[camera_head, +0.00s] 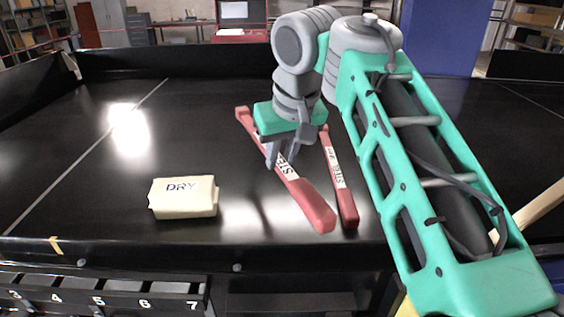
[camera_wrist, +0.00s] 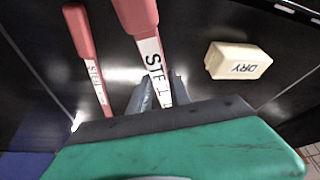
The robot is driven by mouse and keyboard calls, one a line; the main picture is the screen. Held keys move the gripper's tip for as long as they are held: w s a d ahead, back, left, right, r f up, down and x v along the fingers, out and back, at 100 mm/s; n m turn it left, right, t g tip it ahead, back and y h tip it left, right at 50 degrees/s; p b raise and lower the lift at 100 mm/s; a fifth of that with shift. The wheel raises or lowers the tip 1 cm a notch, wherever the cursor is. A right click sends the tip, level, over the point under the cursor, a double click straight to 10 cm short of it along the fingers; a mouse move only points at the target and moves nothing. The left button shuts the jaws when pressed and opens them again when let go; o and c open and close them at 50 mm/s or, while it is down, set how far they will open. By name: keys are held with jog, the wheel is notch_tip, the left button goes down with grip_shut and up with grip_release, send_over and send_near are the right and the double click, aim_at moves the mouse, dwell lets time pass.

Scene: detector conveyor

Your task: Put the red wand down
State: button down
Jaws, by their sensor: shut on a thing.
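A red wand (camera_head: 309,197) with a white label marked "STE" is between the fingers of my gripper (camera_head: 280,156). In the wrist view the same wand (camera_wrist: 137,16) passes between the two grey fingers (camera_wrist: 160,95), which are shut on its label. It looks larger there than the second wand, so it seems raised nearer the camera; its exact height above the black surface is unclear. A second, similar red wand (camera_head: 332,156) lies to its right in the head view, apart from the gripper. This second wand is on the left in the wrist view (camera_wrist: 76,27).
A cream block marked "DRY" (camera_head: 184,203) sits on the black conveyor surface (camera_head: 80,160), left of the wands. It also shows in the wrist view (camera_wrist: 238,54). The surface further left is clear. Numbered slots (camera_head: 120,299) line the front below the edge.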

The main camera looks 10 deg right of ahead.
jog(key=w+d+f, duration=0.1)
jog(key=w+f, duration=0.2)
jog(key=w, duration=0.1)
jog(key=w+d+f, duration=0.2)
jog(key=w+f, duration=0.1)
jog(key=w, duration=0.1)
jog(key=w+d+f, duration=0.2)
jog(key=w+f, duration=0.2)
jog(key=shift+w+d, duration=0.15)
jog(key=shift+d, duration=0.1)
notch_tip(320, 180, down, 2)
jog(key=shift+f, duration=0.65)
jog(key=c, duration=1.2)
grip_release()
jog(key=p+v, duration=0.2)
jog(key=v, duration=1)
jog(key=shift+r, duration=0.2)
